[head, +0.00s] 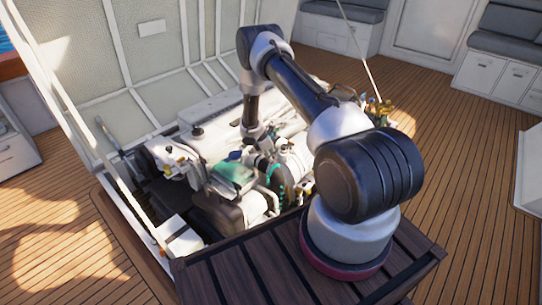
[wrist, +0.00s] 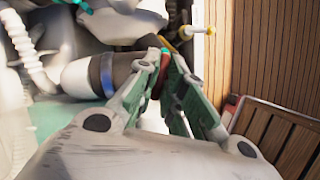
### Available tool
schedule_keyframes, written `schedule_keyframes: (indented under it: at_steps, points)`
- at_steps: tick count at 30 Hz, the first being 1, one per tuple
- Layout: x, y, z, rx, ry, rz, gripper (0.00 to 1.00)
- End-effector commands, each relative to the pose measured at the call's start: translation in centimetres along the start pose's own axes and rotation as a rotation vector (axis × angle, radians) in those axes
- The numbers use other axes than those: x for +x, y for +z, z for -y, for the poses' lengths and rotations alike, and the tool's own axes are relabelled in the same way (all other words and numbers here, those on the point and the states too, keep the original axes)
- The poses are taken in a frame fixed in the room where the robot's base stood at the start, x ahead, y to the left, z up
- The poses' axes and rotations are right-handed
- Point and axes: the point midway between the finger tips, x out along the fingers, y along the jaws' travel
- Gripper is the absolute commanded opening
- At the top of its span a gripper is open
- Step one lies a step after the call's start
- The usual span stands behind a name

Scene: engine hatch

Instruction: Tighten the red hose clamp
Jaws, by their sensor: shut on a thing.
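The red hose clamp (wrist: 164,62) shows as a narrow red band between my fingertips in the wrist view. It sits by the end of a dark hose section (wrist: 128,68). My gripper (wrist: 167,58) has its green-padded fingers on either side of the clamp and is shut on it. The fingers hide most of the clamp, and its screw cannot be made out. In the head view my gripper (head: 262,158) is low inside the engine hatch, partly hidden by engine parts; I cannot make out the red clamp there.
A blue band (wrist: 107,75) circles the hose left of the red one. A pale ribbed hose (wrist: 28,50) and a yellow-ended handle (wrist: 196,32) are close by. The raised hatch lid (head: 150,70) stands behind the engine. The wooden deck (head: 455,150) is clear at right.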

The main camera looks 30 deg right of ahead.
Motion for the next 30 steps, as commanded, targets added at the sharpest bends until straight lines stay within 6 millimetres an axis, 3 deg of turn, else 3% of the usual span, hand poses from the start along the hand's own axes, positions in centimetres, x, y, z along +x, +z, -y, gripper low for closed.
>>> schedule_keyframes:
  at_steps: [11,30]
  points:
    - [-0.03,-0.06,-0.22,0.15,-0.06,0.0,0.0]
    - [0.06,0.11,-0.45,0.702,-0.289,-0.002,0.0]
